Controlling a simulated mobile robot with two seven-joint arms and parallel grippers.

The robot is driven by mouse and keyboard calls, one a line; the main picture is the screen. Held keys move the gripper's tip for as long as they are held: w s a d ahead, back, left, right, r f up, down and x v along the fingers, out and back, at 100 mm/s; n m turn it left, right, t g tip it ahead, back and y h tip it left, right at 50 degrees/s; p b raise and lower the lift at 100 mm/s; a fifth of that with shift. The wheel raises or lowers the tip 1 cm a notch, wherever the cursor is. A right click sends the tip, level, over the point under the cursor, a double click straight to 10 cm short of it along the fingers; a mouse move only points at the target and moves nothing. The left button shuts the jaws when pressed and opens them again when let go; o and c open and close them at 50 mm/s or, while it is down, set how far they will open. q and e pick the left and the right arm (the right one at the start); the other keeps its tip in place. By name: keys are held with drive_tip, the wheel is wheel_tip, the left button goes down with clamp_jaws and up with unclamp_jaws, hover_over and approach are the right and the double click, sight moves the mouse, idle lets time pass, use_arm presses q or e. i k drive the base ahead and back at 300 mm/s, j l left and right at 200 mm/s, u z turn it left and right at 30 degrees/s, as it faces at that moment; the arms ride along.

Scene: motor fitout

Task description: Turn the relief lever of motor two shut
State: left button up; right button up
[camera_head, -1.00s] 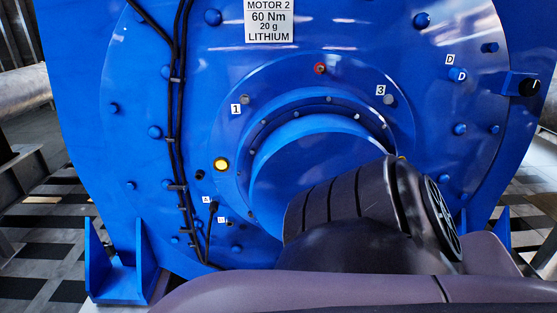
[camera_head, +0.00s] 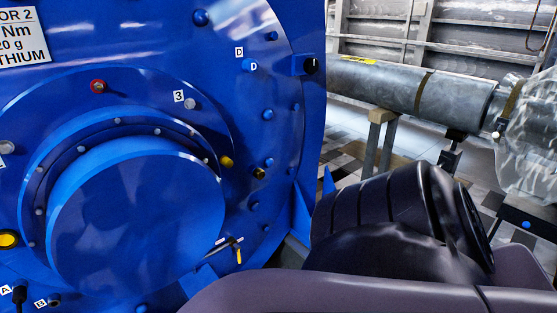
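The blue motor two (camera_head: 135,215) fills the left half of the head view, its label plate (camera_head: 22,38) cut off by the left edge. Low on its right side is a small fitting with a dark bar and a yellow end (camera_head: 238,255); it looks like a lever, but I cannot tell whether it is the relief lever or how it is set. A black knob (camera_head: 311,65) sits on a bracket at the motor's right edge. One of my dark arms crosses the lower right and hides what is behind it. Neither gripper is in view.
Yellow fittings (camera_head: 226,162) and a red-ringed port (camera_head: 98,86) sit on the motor face. A grey pipe (camera_head: 410,86) on stands runs behind at the right, by a clear wrapped object (camera_head: 530,140). Some checkered floor shows between motor and pipe.

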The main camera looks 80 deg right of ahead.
sight(238, 248)
drive_tip(key=z, duration=1.95)
drive_tip(key=u, duration=1)
drive_tip(key=l+u, duration=0.2)
drive_tip(key=u, duration=0.2)
drive_tip(key=l+u, duration=0.25)
drive_tip(key=u, duration=0.15)
drive_tip(key=l, duration=1.5)
